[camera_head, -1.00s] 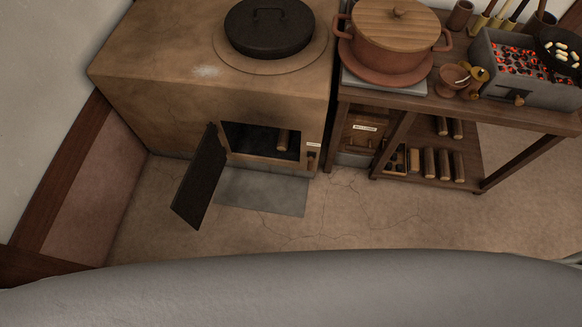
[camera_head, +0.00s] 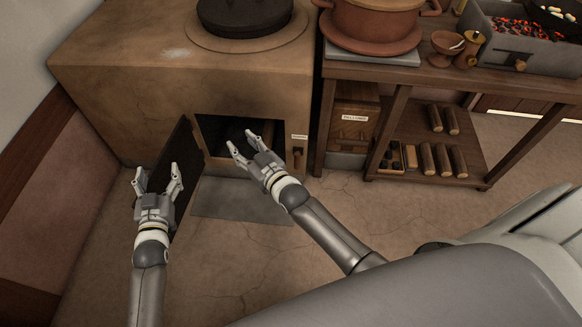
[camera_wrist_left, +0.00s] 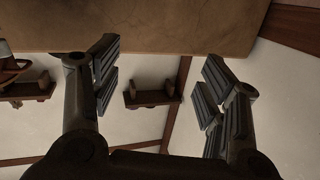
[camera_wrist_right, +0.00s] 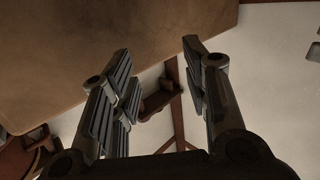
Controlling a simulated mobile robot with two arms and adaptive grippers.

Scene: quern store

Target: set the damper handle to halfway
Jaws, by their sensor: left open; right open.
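The damper handle (camera_head: 298,156) looks like a small reddish-brown knob on the front of the clay stove (camera_head: 130,95), right of the firebox opening, under a small white label (camera_head: 299,137) too small to read. Its exact setting cannot be told. My right gripper (camera_head: 241,142) is open and empty in front of the firebox opening, left of the handle and apart from it. My left gripper (camera_head: 157,176) is open and empty in front of the open firebox door. The wrist views show both pairs of fingers apart, with the handle not visible.
The dark firebox door (camera_head: 183,150) hangs open to the left. A grey slab (camera_head: 240,200) lies before the stove. Right of it stands a wooden table (camera_head: 430,80) with a pot, a brazier (camera_head: 515,45) and logs below. The floor in front is clear.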

